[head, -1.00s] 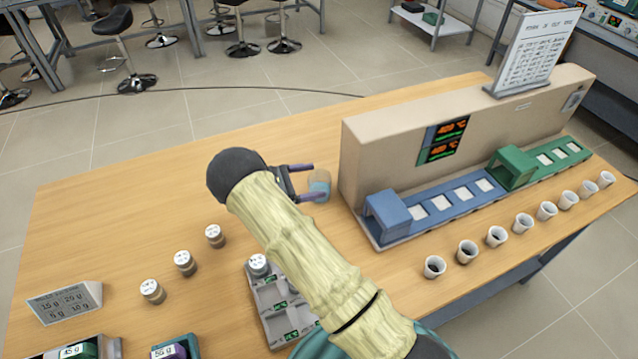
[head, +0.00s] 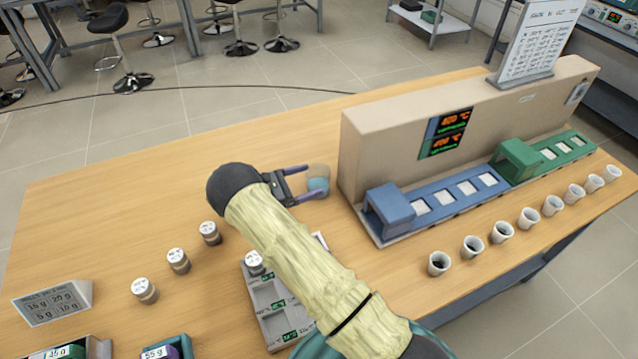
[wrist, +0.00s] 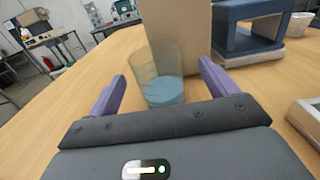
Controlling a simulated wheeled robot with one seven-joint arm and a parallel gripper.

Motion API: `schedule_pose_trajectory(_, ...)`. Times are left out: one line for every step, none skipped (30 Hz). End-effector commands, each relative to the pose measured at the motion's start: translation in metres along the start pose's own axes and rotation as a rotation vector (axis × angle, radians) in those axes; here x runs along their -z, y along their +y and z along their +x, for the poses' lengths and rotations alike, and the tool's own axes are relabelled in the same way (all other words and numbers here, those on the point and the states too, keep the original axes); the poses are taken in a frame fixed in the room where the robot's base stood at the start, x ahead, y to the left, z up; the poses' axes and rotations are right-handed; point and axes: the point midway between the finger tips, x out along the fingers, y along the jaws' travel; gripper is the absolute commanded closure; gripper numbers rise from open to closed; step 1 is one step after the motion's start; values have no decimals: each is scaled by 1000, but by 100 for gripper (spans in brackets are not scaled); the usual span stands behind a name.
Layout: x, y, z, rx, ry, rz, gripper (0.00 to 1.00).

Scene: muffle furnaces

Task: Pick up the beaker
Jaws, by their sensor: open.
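The beaker (head: 318,182) is a clear glass cup with blue liquid in its lower part. It stands upright on the wooden table, left of the beige furnace block. My gripper (head: 297,184) is open, with its purple fingers pointing at the beaker from the left. In the wrist view the beaker (wrist: 162,75) stands just beyond and between the two fingertips of my gripper (wrist: 162,82). Whether the tips reach its sides is hard to tell. The beaker's base is in view on the table.
The beige furnace block (head: 385,150) stands close right of the beaker, with blue (head: 388,208) and green (head: 520,160) units before it. White crucibles (head: 438,262) line the right edge. Several labelled weights (head: 178,261) and a grey tray (head: 262,325) are nearer. The table behind is clear.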

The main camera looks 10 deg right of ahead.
Motion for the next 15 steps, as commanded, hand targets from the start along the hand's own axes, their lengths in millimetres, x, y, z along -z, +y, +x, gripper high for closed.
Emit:
schedule_pose_trajectory(-1, 0, 6, 2, -1, -1, 15)
schedule_pose_trajectory(-1, 0, 7, 1, -1, -2, 15)
schedule_pose_trajectory(-1, 0, 8, 0, 0, -1, 15)
schedule_pose_trajectory(0, 0, 8, -1, 0, -1, 15)
schedule_pose_trajectory(0, 0, 8, -1, 0, -1, 15)
schedule_pose_trajectory(0, 0, 8, -1, 0, -1, 15)
schedule_pose_trajectory(0, 0, 8, -1, 0, -1, 15)
schedule_pose_trajectory(0, 0, 8, -1, 0, -1, 15)
schedule_pose_trajectory(0, 0, 8, -1, 0, -1, 15)
schedule_pose_trajectory(0, 0, 8, 0, 0, -1, 15)
schedule_pose_trajectory(0, 0, 9, 0, 0, -1, 15)
schedule_pose_trajectory(0, 0, 10, 1, 0, -1, 15)
schedule_pose_trajectory(0, 0, 12, 1, 0, -1, 15)
schedule_pose_trajectory(-1, 0, 15, 2, 0, -2, 15)
schedule_pose_trajectory(-1, 0, 20, 4, 0, -2, 15)
